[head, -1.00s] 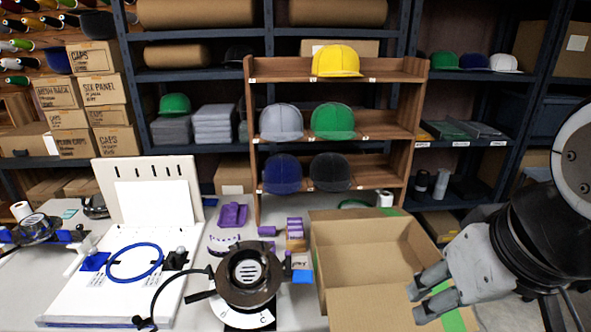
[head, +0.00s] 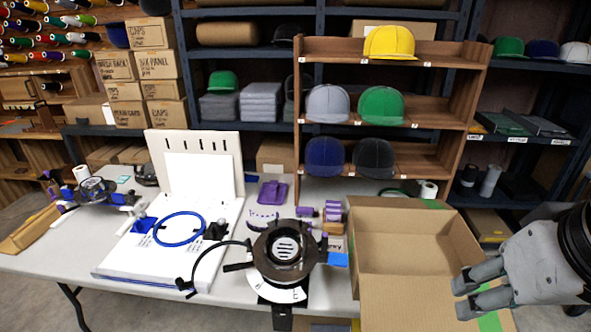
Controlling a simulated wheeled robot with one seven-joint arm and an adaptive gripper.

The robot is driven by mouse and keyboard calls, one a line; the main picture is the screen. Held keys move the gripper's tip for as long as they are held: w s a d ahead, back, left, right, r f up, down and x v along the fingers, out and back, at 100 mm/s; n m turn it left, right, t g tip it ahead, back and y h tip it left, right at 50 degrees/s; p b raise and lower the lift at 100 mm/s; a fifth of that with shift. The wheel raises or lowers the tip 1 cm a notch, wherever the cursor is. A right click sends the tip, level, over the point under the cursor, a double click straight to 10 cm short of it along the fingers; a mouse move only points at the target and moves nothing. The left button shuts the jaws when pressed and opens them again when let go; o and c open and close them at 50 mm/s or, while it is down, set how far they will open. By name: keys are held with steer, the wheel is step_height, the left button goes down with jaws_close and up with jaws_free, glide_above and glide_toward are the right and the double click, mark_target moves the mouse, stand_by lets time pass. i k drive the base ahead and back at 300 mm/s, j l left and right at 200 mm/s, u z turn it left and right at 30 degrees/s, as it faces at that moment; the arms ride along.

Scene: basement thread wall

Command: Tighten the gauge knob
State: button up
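A round black cap fixture (head: 284,252) stands at the front edge of the table in the head view, with a white curved scale plate (head: 280,290) at its front. A black lever sticks out to its left. A hooping board (head: 170,262) with a blue ring (head: 180,229) and a small dark knob-like part (head: 215,230) lies to its left. I cannot tell for sure which part is the gauge knob. My gripper (head: 462,298) is at the right, over the open box's front flap. Its two fingers are apart with nothing between them, and it is well away from the fixture.
An open cardboard box (head: 412,240) sits between the fixture and my gripper. Purple parts (head: 272,192) and a small block stack (head: 333,212) lie behind the fixture. A wooden cap rack (head: 400,48) stands behind the table. Another black fixture (head: 97,190) is at the far left.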

mark_target(279, 312)
steer(key=u, duration=0.7)
steer(key=j, duration=0.3)
steer(key=k+j+z, duration=0.15)
steer(key=j, duration=0.15)
steer(key=j+u, duration=0.5)
steer(key=j, duration=0.55)
